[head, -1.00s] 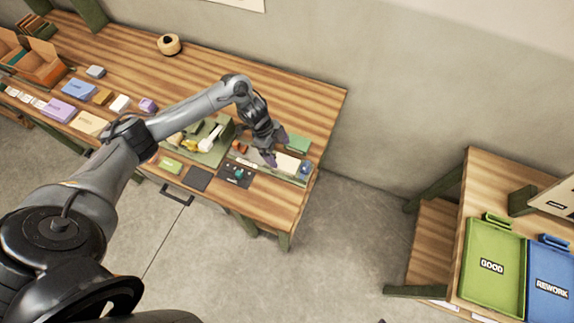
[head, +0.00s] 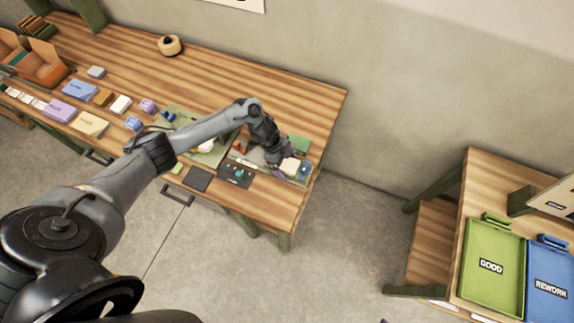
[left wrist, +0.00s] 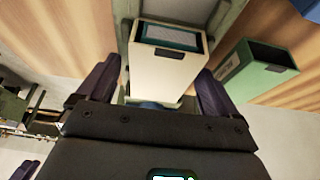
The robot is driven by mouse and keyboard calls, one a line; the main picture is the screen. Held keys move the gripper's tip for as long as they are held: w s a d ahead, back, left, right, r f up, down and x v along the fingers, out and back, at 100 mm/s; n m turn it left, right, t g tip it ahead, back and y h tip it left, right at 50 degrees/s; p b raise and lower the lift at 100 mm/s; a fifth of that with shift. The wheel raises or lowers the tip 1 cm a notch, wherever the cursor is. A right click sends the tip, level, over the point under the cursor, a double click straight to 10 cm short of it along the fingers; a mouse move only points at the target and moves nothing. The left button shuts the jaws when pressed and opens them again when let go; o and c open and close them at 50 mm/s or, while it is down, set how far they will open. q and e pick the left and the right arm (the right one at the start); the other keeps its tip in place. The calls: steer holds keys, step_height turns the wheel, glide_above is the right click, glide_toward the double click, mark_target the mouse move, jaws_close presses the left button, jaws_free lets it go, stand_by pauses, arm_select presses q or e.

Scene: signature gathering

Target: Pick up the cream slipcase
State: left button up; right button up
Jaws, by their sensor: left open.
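The cream slipcase (left wrist: 163,76) stands in the left wrist view with its open end away from the camera and a dark teal insert visible inside. In the head view, its pale surface (head: 289,166) shows beside my left gripper (head: 277,161), which partly covers it. My left gripper (left wrist: 157,82) is open, with one dark finger on each side of the slipcase. A gap shows on each side, so the fingers appear apart from it. My right gripper is in neither view.
A green slipcase (left wrist: 256,70) stands close to the right finger; it also shows in the head view (head: 299,145). A dark mat (head: 236,175) lies near the wooden table's front edge. Several coloured boxes lie to the left. Green (head: 493,292) and blue trays are on another table.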

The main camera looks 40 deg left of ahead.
arm_select(q)
steer(key=shift+c, duration=0.2)
steer(key=c, duration=0.9)
steer(key=shift+c, duration=0.5)
steer(key=shift+r, duration=0.15)
